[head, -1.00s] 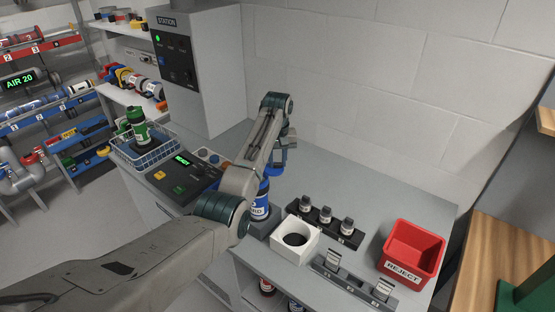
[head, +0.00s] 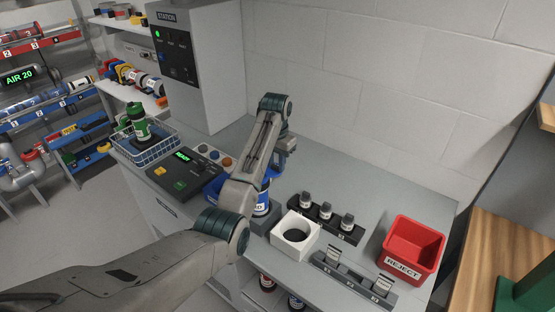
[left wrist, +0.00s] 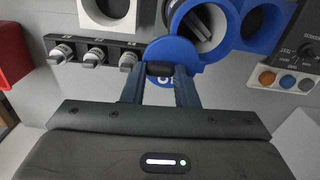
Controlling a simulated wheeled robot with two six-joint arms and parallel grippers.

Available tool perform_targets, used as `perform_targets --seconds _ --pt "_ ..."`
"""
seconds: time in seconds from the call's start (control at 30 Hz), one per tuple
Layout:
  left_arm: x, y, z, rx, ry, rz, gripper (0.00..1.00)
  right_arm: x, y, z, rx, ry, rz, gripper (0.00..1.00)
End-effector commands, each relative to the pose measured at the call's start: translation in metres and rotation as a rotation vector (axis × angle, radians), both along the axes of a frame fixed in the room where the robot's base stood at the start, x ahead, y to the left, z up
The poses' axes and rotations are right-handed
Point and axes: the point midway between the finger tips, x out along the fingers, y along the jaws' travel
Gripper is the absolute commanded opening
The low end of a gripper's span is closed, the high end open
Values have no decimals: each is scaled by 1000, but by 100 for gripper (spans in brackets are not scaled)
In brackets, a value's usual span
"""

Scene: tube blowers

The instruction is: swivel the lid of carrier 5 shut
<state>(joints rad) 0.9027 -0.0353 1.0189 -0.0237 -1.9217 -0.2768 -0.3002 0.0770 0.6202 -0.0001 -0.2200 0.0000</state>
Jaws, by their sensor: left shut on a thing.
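A blue carrier (head: 262,203) with a white label stands upright in a grey holder on the bench, partly hidden by my left arm in the head view. In the left wrist view its blue lid (left wrist: 184,50) is a flat disc beside and partly over the round mouth (left wrist: 205,24). The mouth is still partly open, with dark and light contents visible. The carrier's number is not readable. My right gripper is not in view.
A white block with a round hole (head: 283,246), a black rack of small capped items (head: 322,228) and a red reject bin (head: 401,268) stand right of the carrier. A control panel (head: 188,176) and wire basket (head: 170,151) are left. Bare bench lies behind.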

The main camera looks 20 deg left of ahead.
Motion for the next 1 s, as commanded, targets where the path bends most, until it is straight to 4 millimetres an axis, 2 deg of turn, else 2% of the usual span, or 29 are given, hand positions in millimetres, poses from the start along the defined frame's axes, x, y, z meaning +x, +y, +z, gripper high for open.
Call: perform_targets --seconds 0.5,1.0 --pt "-22 11 0 -1 0 -489 4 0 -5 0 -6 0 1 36" --pt "-34 27 0 0 1 -919 4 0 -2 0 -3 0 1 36"
